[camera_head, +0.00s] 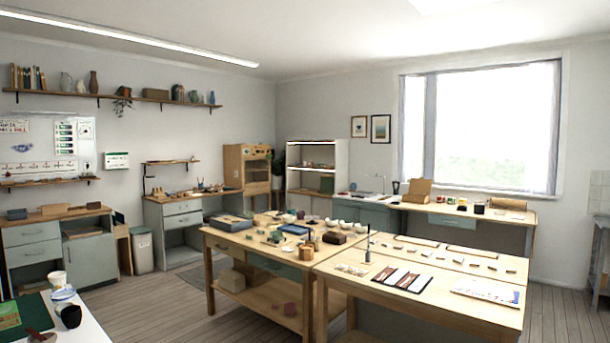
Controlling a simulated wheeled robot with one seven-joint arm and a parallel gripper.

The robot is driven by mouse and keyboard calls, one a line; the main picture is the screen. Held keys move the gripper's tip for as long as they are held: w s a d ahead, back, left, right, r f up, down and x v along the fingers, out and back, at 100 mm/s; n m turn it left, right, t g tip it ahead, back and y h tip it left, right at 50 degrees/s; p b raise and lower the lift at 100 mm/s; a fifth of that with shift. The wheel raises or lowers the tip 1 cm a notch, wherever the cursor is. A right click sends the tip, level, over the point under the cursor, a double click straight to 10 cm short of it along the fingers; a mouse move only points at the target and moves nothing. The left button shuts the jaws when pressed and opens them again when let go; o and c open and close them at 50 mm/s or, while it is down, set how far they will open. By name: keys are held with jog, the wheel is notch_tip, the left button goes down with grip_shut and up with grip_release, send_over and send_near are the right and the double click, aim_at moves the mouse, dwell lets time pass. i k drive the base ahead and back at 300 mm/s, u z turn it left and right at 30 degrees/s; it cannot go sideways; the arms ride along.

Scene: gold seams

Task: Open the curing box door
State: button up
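A light wooden cabinet (233,166) stands at the back of the room, left of the far corner, and may be the curing box. Its front shows compartments or panels, too small to tell whether a door is open or shut. A smaller wooden box (417,190) sits on the bench under the window; I cannot tell whether it has a door. My gripper is not in view, and no part of my arm shows.
Two wooden work tables fill the middle: the left one (224,243) holds bowls and tools, the right one (487,312) flat pieces. A white table (88,329) with cups is at lower left. Bare wooden floor (160,302) runs between it and the left work table.

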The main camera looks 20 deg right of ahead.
aim_at(243, 186)
jog(key=u, duration=0.4)
jog(key=i, duration=9.8)
